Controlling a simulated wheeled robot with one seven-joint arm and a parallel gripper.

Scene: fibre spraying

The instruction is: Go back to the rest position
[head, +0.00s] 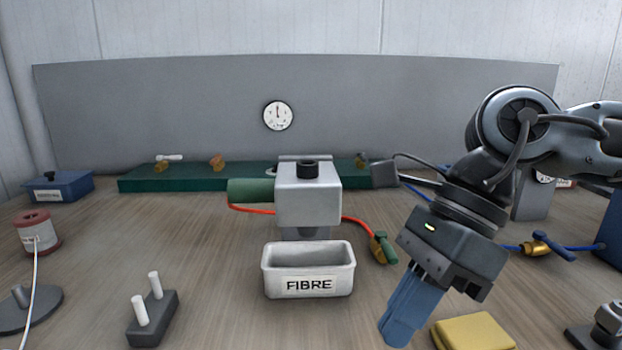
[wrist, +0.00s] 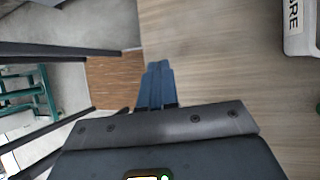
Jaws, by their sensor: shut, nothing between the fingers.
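My gripper (head: 395,338) hangs over the front right of the table, its blue fingers pointing down and slightly left. The fingers are closed together with nothing between them, and they show side by side in the wrist view (wrist: 158,68). My gripper is to the right of the white tray labelled FIBRE (head: 308,293) and left of a yellow block (head: 473,331). Part of the tray also shows at the right edge of the wrist view (wrist: 299,42).
A grey box machine (head: 308,196) with a green cylinder (head: 250,190) stands behind the tray. A dark block with two white pegs (head: 152,318), a spool (head: 37,232) and a blue box (head: 59,187) are at left. A metal fitting (head: 607,318) sits at the right.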

